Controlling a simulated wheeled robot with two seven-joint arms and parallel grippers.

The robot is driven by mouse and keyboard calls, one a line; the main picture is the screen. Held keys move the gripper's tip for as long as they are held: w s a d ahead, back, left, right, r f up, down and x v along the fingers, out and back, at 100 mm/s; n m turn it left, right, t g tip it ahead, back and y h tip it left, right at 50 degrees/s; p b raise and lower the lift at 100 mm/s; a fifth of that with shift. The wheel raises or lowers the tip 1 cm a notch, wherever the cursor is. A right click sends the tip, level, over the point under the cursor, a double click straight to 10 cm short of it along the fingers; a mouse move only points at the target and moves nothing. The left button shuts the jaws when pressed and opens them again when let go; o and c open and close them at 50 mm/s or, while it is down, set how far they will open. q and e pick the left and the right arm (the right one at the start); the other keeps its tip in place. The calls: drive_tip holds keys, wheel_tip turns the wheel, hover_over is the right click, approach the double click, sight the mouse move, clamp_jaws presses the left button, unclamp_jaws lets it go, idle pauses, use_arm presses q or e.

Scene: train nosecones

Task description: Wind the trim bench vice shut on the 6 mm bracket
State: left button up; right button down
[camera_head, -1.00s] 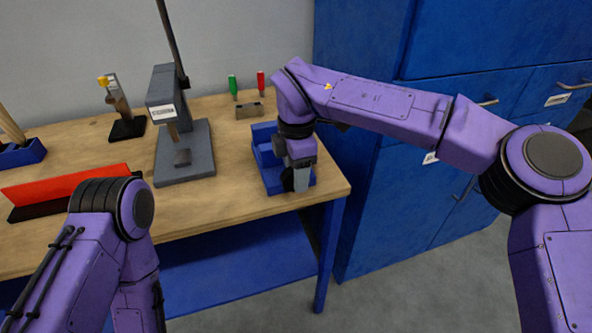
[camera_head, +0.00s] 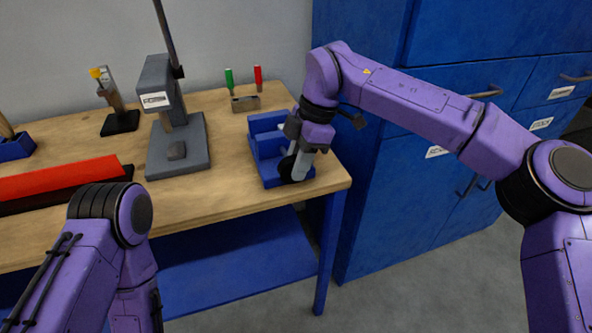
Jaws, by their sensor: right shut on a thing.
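The blue bench vice (camera_head: 266,148) sits on the wooden bench near its front right corner. My right gripper (camera_head: 293,172) is at the front of the vice, tilted, with its fingers pointing down and to the left. It is shut on a dark part at the vice's front, which looks like the handle (camera_head: 286,168); the fingers hide most of it. I cannot make out the 6 mm bracket in the vice. My left arm is at the lower left, and its gripper is out of view.
A grey press (camera_head: 178,140) stands left of the vice. A red bar (camera_head: 62,179) lies at the left. Green and red-handled tools stand in a block (camera_head: 245,103) behind the vice. Blue cabinets (camera_head: 400,190) stand right of the bench. Bare wood (camera_head: 215,205) lies front-left of the vice.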

drive_tip(key=y+b, duration=0.1)
drive_tip(key=g+y+b, duration=0.1)
drive_tip(key=shift+w+d+f+y+b, duration=0.1)
drive_tip(key=shift+d+f+y+b, duration=0.1)
drive_tip(key=shift+y+b, duration=0.15)
drive_tip(key=shift+r+y, duration=0.1)
drive_tip(key=shift+y, duration=0.25)
drive_tip(key=c, duration=1)
unclamp_jaws()
drive_tip(key=shift+o, duration=0.2)
drive_tip(key=v, duration=1)
drive_tip(key=shift+d+r+p, duration=0.2)
drive_tip(key=shift+d+p, duration=0.05)
drive_tip(key=shift+p, duration=0.1)
drive_tip(key=shift+w, duration=0.1)
